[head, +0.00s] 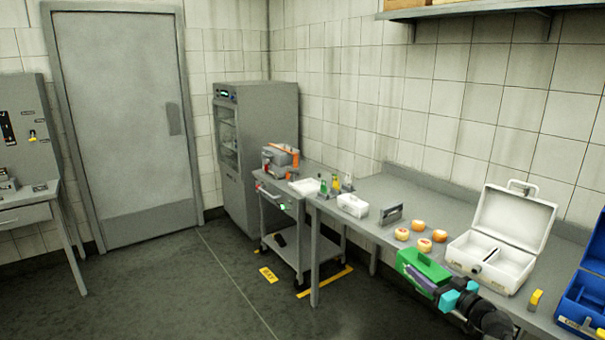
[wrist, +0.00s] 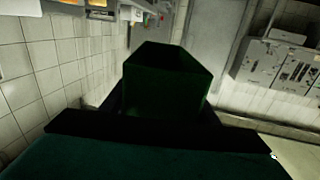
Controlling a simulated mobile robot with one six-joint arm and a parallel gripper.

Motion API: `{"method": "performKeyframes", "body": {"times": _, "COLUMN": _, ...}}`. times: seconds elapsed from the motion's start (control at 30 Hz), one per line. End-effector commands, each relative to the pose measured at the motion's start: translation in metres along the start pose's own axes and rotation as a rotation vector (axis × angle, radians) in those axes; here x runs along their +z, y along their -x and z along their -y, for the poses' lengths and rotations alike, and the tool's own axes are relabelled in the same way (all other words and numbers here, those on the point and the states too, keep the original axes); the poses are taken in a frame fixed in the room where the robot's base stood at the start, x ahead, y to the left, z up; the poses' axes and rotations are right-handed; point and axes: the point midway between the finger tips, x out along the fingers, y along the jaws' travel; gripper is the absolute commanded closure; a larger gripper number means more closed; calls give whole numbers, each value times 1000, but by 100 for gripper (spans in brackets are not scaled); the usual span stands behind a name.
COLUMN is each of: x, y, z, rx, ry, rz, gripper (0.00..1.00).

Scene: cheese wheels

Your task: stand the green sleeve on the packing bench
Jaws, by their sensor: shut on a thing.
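The green sleeve (head: 424,266) is held in my gripper (head: 424,284) at the front edge of the bench in the head view. It looks like an open, boxy channel lying tilted, not upright. In the wrist view the sleeve (wrist: 165,82) is dark green and sits straight ahead between the dark fingers. My gripper is shut on it. The grey bench (head: 385,188) runs along the tiled wall behind it. I cannot tell how high the sleeve is above the bench top, or whether it touches it.
Several orange cheese wheels (head: 402,234) lie just behind the sleeve. An open white case (head: 512,215) stands to their right, then a yellow block (head: 535,299) and a blue case (head: 583,300). A grey holder (head: 391,214) and white tub (head: 352,205) stand left. Some bench top between them is bare.

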Motion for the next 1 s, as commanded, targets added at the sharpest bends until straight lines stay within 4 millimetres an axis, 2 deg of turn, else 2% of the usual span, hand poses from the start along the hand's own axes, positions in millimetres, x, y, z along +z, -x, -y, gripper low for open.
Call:
{"method": "performKeyframes", "body": {"times": 0.03, "x": 8, "y": -4, "z": 22, "rx": -45, "ry": -1, "rz": 0, "gripper": 68}}
{"method": "performKeyframes", "body": {"times": 0.3, "x": 37, "y": -13, "z": 122, "rx": -283, "ry": -1, "rz": 0, "gripper": 68}}
{"method": "performKeyframes", "body": {"times": 0.5, "x": 56, "y": -10, "z": 185, "rx": -438, "ry": 0, "rz": 0, "gripper": 68}}
{"method": "performKeyframes", "body": {"times": 0.6, "x": 63, "y": -7, "z": 205, "rx": -488, "ry": 0, "rz": 0, "gripper": 68}}
{"method": "performKeyframes", "body": {"times": 0.7, "x": 66, "y": -5, "z": 216, "rx": -519, "ry": 0, "rz": 0, "gripper": 68}}
{"method": "performKeyframes", "body": {"times": 1.0, "x": 66, "y": -4, "z": 220, "rx": -531, "ry": 0, "rz": -1, "gripper": 68}}
